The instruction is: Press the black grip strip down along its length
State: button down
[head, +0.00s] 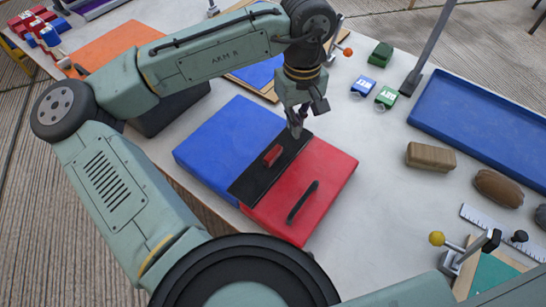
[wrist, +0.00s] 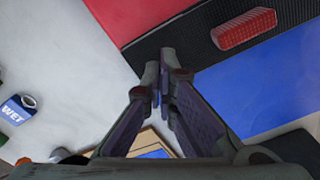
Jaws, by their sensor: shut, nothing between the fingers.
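A wide black strip (head: 250,181) lies along the seam between a blue pad (head: 222,135) and a red pad (head: 322,180). Its ribbed surface shows in the wrist view (wrist: 192,43). A red ridged block (head: 272,155) rests on the strip near its middle; it also shows in the wrist view (wrist: 244,29). My gripper (head: 297,131) is shut and empty, pointing down at the strip's far end. In the wrist view its fingertips (wrist: 160,68) overlap the strip's end; I cannot tell whether they touch it.
A thin black bar (head: 303,201) lies on the red pad. A post (head: 430,50) stands behind. The grey table right of the pads is mostly clear.

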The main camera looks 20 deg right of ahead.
jog(key=shift+f+b, duration=0.35)
jog(key=shift+f, duration=0.4)
dwell(0.3)
notch_tip(320, 180, up, 6)
jog(key=p, duration=0.5)
jog(key=shift+p, duration=0.3)
